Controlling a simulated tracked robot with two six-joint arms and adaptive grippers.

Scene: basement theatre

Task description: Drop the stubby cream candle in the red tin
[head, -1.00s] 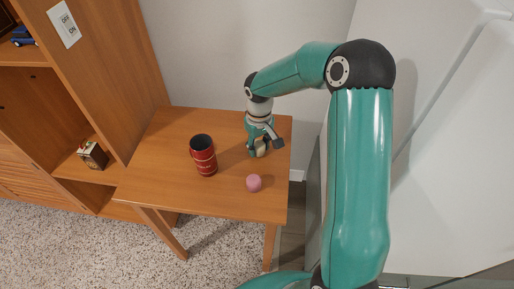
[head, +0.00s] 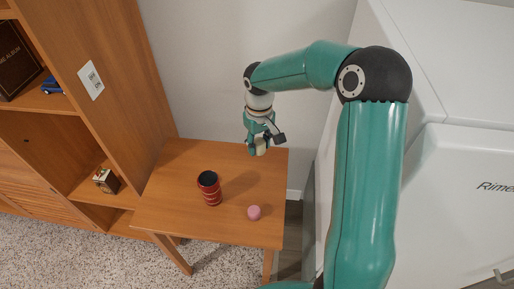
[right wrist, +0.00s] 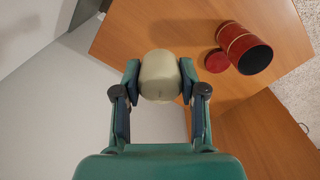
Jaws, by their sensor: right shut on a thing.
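The stubby cream candle (right wrist: 160,76) is held between the fingers of my right gripper (right wrist: 159,82), one finger on each side. In the head view it shows small and pale (head: 261,147) at the tips of my right gripper (head: 258,149), which hangs over the back right part of the table. The red tin (head: 209,190) stands upright on the table, its dark open mouth facing up, to the left of and nearer than the gripper. In the right wrist view the tin (right wrist: 246,48) is right of the candle. My left gripper is not in view.
A small pink round thing (head: 254,212) sits on the wooden table (head: 166,211) to the right of the tin. A tall wooden shelf unit (head: 120,85) stands left of the table, and a white appliance (head: 455,180) stands to the right. The table's front left is bare.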

